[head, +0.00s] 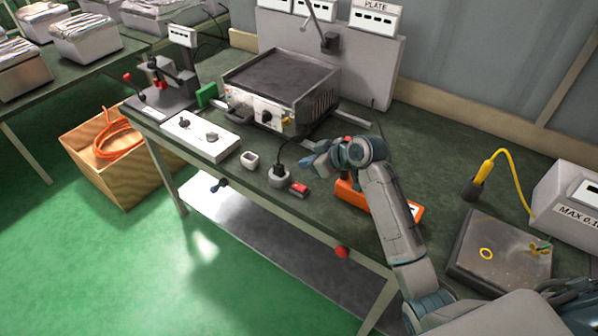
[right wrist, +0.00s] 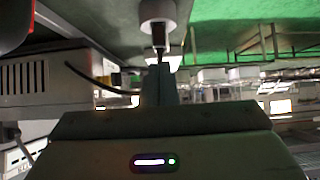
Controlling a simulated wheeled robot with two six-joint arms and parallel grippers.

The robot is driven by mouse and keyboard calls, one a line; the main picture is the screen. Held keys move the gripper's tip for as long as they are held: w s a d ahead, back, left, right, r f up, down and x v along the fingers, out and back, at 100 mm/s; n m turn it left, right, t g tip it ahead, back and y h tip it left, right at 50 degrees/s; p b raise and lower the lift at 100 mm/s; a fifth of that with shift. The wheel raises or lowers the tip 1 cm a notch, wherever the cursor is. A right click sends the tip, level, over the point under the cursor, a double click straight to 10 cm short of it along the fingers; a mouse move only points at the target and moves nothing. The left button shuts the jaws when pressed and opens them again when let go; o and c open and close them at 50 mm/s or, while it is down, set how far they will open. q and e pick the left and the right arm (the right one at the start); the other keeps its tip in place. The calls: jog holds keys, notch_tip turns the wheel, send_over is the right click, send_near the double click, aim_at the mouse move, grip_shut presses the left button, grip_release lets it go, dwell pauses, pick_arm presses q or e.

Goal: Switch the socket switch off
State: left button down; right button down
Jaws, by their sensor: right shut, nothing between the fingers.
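The pale socket block (head: 279,181) sits near the front edge of the green bench in the head view, with a black plug (head: 279,168) and cable on it. A small red and dark piece (head: 299,188) lies just right of it; I cannot tell whether it is the socket switch or its position. My right gripper (head: 310,162) is shut and empty, above the bench and to the right of the plug. In the right wrist view its fingers (right wrist: 158,80) point toward a pale round-edged block (right wrist: 158,10) with a dark part on it. My left gripper is not in view.
A heating plate unit (head: 280,85) stands behind the socket. A white control box (head: 200,135) and a small pale cup-like block (head: 249,160) are to its left. An orange case (head: 350,193) lies under my right arm. A red knob (head: 342,252) is at the bench front.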

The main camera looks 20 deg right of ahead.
jog(key=s+r, duration=0.1)
jog(key=d+r, duration=0.1)
jog(key=r, duration=0.1)
jog(key=shift+s+d, duration=0.15)
jog(key=shift+s, duration=0.2)
jog(key=shift+f, duration=0.15)
